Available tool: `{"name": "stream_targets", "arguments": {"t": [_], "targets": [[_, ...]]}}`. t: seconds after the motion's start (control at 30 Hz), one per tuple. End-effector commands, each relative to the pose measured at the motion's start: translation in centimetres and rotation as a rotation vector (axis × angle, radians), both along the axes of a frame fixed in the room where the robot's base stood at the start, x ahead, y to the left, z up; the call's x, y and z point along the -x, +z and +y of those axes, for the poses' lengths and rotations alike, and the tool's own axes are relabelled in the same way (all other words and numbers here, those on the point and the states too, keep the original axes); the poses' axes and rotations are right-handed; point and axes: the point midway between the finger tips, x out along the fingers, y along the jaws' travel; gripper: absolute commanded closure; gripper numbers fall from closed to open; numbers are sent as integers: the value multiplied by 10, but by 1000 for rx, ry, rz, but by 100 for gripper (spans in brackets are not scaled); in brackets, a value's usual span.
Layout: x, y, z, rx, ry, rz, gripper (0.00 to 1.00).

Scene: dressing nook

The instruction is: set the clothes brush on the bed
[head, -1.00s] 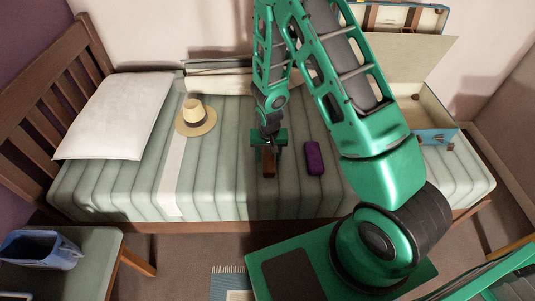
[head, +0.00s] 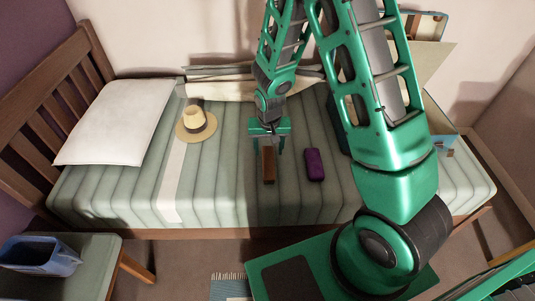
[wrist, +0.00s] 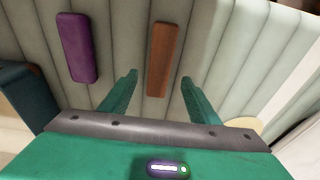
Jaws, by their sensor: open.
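The clothes brush (head: 269,165), a narrow brown block, lies flat on the striped grey-green bed (head: 225,190). It also shows in the wrist view (wrist: 162,58), lengthwise ahead of the fingers. My gripper (head: 268,149) is open and empty at the brush's far end. In the wrist view my gripper (wrist: 159,78) has one finger on each side of the brush's line, with gaps on both sides. The brush's near end shows between the fingertips. How high the fingers are above the bed is hard to tell.
A purple case (head: 314,165) lies just right of the brush. A straw hat (head: 196,122) and white pillow (head: 118,120) are to the left. An open blue suitcase (head: 441,150) stands right, partly behind my arm. Bare bed lies between hat and brush.

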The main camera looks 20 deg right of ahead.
Motion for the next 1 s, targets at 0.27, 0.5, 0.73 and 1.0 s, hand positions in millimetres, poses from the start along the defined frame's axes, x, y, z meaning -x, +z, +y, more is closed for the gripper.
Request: {"name": "stream_targets", "arguments": {"t": [0.27, 0.5, 0.73, 1.0], "targets": [[4, 27, 2, -1, 0, 0, 44], [4, 31, 1, 0, 0, 0, 44], [16, 68, -31, 15, -27, 5, 44], [77, 154, -109, 37, -97, 46, 44]]}}
